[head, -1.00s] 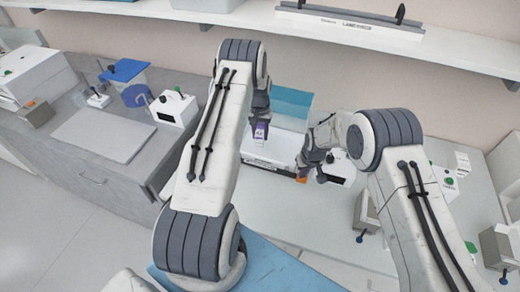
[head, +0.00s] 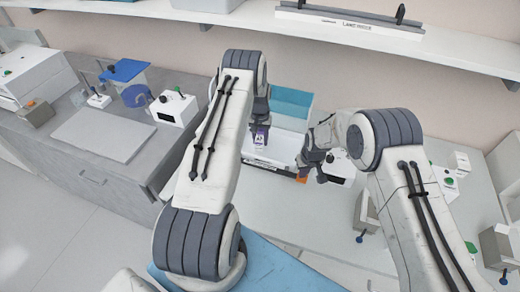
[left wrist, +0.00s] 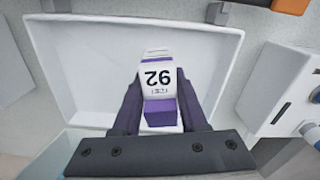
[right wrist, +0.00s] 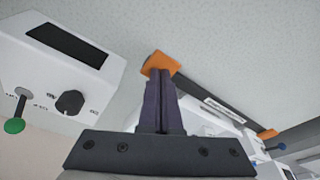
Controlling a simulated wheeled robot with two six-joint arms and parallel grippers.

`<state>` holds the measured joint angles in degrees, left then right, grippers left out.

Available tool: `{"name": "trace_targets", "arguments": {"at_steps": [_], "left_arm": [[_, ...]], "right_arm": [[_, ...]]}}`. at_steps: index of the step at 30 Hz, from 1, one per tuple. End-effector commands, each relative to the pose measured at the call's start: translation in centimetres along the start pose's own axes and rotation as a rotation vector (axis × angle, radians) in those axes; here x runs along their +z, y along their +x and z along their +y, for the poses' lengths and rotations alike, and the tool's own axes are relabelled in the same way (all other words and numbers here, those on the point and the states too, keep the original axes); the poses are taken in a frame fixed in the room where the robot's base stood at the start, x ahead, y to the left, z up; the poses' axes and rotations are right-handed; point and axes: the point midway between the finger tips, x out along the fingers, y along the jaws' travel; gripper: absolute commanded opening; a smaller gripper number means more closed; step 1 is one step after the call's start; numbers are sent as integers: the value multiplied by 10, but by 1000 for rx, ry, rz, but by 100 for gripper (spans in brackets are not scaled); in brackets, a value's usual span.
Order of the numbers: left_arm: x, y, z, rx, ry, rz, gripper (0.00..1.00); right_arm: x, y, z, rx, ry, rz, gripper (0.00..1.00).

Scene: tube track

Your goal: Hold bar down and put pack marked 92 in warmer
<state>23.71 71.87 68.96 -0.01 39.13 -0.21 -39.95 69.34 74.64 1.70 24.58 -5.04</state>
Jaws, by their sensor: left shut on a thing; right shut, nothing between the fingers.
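The pack marked 92 (left wrist: 157,82), white and purple, is held between the fingers of my left gripper (left wrist: 155,115). It is over the open white basin of the warmer (left wrist: 85,70); whether it touches the bottom I cannot tell. In the head view the pack (head: 261,137) shows below the left gripper (head: 261,116), in front of the warmer's raised teal lid (head: 291,103). The dark bar (right wrist: 200,93) with orange ends lies along the warmer's front. My right gripper (right wrist: 160,78) is shut and empty, with its fingertips at one orange end, apparently touching it.
A white control box (right wrist: 60,75) with a dark knob and a green-tipped lever stands beside the bar's end. A grey bench (head: 100,140) with other devices is at the left. A shelf (head: 250,18) runs above the back.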

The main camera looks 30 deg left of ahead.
Motion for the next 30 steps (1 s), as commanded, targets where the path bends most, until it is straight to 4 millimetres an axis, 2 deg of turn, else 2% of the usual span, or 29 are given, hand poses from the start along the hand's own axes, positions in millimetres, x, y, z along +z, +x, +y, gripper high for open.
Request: {"name": "trace_targets", "arguments": {"at_steps": [4,30], "left_arm": [[0,6,0,0,0,0,0],[0,16,0,0,0,0,0]], "right_arm": [[1,1,0,0,0,-1,0],[1,1,0,0,0,-1,0]]}}
